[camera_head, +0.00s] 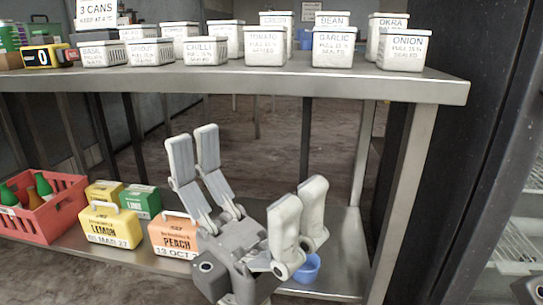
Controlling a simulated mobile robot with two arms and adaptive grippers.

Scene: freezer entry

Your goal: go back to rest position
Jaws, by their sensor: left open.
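My left gripper (250,168) is in front of the metal shelf unit, low in the middle of the head view. Its pale finger pads stand wide apart and point up, with nothing between them. It hides part of the lower shelf, the right side of the orange peach box (172,232) and part of a blue bowl (307,268).
The upper shelf (440,90) holds several white labelled tubs, such as onion (403,52) and tomato (265,46). On the lower shelf are a red crate (48,218) with bottles and a yellow lemon box (108,226). A dark door frame stands at right.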

